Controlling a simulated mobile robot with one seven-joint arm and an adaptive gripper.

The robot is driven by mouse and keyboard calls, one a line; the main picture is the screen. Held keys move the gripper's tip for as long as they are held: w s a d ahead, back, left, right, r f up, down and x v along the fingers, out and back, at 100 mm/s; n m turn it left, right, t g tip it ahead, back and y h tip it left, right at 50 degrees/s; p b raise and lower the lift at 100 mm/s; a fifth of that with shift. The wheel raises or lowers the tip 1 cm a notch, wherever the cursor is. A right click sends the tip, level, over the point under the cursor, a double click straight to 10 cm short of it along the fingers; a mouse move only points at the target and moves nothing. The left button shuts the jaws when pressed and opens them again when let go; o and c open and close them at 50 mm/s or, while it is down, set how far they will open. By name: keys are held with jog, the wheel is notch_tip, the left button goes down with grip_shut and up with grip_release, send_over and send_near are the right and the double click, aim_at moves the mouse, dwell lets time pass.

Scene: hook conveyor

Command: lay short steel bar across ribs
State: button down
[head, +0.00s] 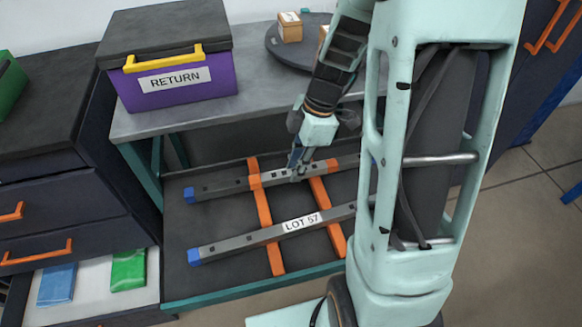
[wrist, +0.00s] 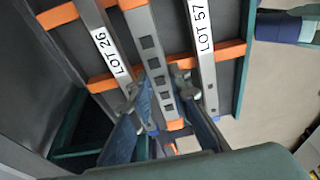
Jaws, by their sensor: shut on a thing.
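The short steel bar (wrist: 150,55) is grey with square holes and orange ends. In the wrist view it lies between the fingers of my gripper (wrist: 168,92), which is shut on it. It also shows in the head view (head: 272,177), held by my gripper (head: 298,174) over the back of the rack. It runs crosswise to the two orange ribs (head: 264,220) (head: 335,233). Longer blue-ended bars lie on the ribs: LOT 57 (head: 257,236) in front and LOT 26 (wrist: 98,20) behind. Any gap between the short bar and the ribs cannot be told.
A purple RETURN box (head: 180,85) with a yellow handle stands on the grey bench (head: 250,65) above the rack. A dark turntable (head: 283,50) holds small boxes. An open drawer (head: 88,305) with blue and green items is at lower left.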

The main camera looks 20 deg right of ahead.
jog(key=shift+w+n, duration=0.2)
jog(key=shift+n, duration=0.2)
jog(key=d+b+x, duration=0.1)
jog(key=b+x, duration=0.5)
jog(key=x, duration=0.1)
jog(key=d+b+x, duration=0.1)
jog(key=b+x, duration=0.2)
jog(key=x, duration=0.1)
jog(key=shift+d+f, duration=0.3)
jog(key=shift+f, duration=0.05)
jog(key=shift+r, duration=0.1)
jog(key=c, duration=1.7)
grip_release()
jog(key=shift+c, duration=0.2)
jog(key=v, duration=1.2)
jog(key=shift+w, duration=0.1)
